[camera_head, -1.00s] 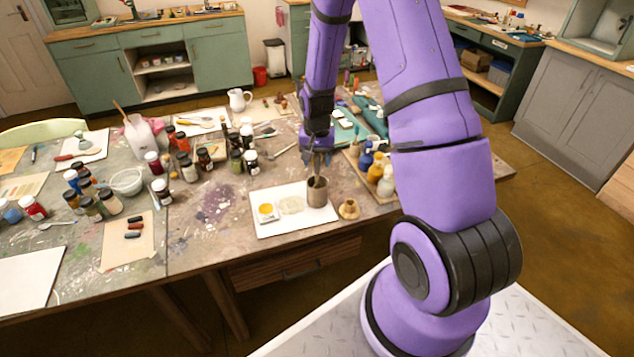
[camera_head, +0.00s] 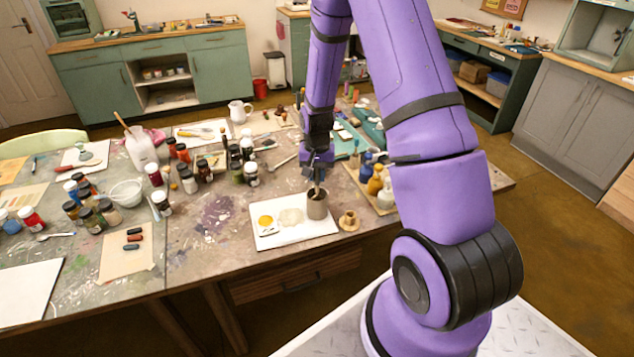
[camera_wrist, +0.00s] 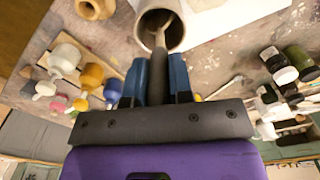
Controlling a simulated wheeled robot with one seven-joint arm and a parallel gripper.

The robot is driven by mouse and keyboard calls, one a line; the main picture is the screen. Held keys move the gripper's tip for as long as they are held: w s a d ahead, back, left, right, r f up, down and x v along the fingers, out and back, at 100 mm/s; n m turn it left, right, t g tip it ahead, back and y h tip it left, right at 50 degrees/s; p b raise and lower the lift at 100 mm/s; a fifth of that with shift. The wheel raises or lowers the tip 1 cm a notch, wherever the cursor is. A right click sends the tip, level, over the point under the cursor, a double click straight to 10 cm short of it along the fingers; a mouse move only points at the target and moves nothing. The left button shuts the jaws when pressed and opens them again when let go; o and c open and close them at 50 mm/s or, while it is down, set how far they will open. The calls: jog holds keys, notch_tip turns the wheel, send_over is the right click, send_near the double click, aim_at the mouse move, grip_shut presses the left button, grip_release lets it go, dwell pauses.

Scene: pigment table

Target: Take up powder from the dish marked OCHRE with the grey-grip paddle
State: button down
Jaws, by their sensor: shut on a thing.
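My gripper (camera_wrist: 158,72) is shut on the upright handle of a tool, the paddle (camera_wrist: 160,38), whose grip looks grey-brown. The paddle's far end is inside a grey-brown cup (camera_wrist: 147,26). In the head view my gripper (camera_head: 317,176) is just above the cup (camera_head: 317,207), at the right end of a white board (camera_head: 277,240). A small dish of yellow-orange powder (camera_head: 265,221) is at the board's left, with a small label in front too small to read. A pale dish (camera_head: 291,217) is between it and the cup.
A tan, knob-like stand (camera_head: 349,221) is right of the board. Yellow and blue bottles (camera_head: 377,182) stand on a tray to the right. Several dark jars (camera_head: 204,170) and a white bowl (camera_head: 126,192) are left. The stained tabletop left of the board is bare.

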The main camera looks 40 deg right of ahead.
notch_tip(320, 180, up, 10)
jog(key=shift+f, duration=0.1)
dwell(0.4)
